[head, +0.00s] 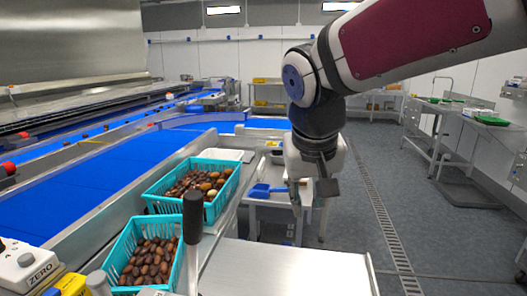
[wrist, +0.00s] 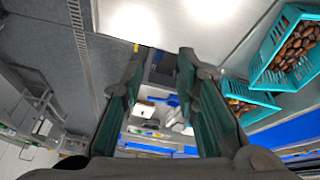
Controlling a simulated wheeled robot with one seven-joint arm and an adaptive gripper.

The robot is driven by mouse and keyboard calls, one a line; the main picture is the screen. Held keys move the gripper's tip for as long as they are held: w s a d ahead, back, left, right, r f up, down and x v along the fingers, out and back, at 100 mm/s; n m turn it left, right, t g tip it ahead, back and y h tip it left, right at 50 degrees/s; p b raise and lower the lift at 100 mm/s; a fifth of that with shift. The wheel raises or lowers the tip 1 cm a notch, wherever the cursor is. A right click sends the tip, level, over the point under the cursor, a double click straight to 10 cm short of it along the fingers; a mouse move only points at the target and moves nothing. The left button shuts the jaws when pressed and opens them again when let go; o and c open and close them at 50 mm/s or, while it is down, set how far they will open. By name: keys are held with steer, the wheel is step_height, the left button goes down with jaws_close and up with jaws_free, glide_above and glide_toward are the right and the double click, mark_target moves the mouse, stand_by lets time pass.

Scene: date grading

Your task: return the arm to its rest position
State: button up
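My arm reaches in from the upper right of the head view, with a dark red link and a white and blue joint. My gripper (head: 310,200) hangs downward in the air, to the right of the teal crates and beyond the metal table's far edge. In the wrist view my gripper (wrist: 162,60) shows two dark fingers set apart, with nothing between them. The floor and a bench with a blue item show through the gap. The fingertips are small and partly dark in the head view.
Two teal crates of brown dates, a far one (head: 152,195) and a near one (head: 112,246), stand beside the blue conveyor (head: 95,190). A bare metal table (head: 285,272) lies in front. A black-handled lever (head: 193,215) stands near the crates. Open floor (head: 430,235) lies right.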

steer(key=s+d+p, duration=0.1)
steer(key=s+d, duration=0.2)
steer(key=s, duration=0.4)
steer(key=s+d+p, duration=0.1)
steer(key=s+d, duration=0.3)
steer(key=s, duration=0.4)
steer(key=s+d+m+p, duration=0.1)
steer(key=s+d, duration=0.3)
steer(key=s, duration=0.4)
steer(key=shift+d+f+y+p, duration=0.15)
steer(key=shift+f+y+p, duration=0.05)
steer(key=shift+y+p, duration=0.25)
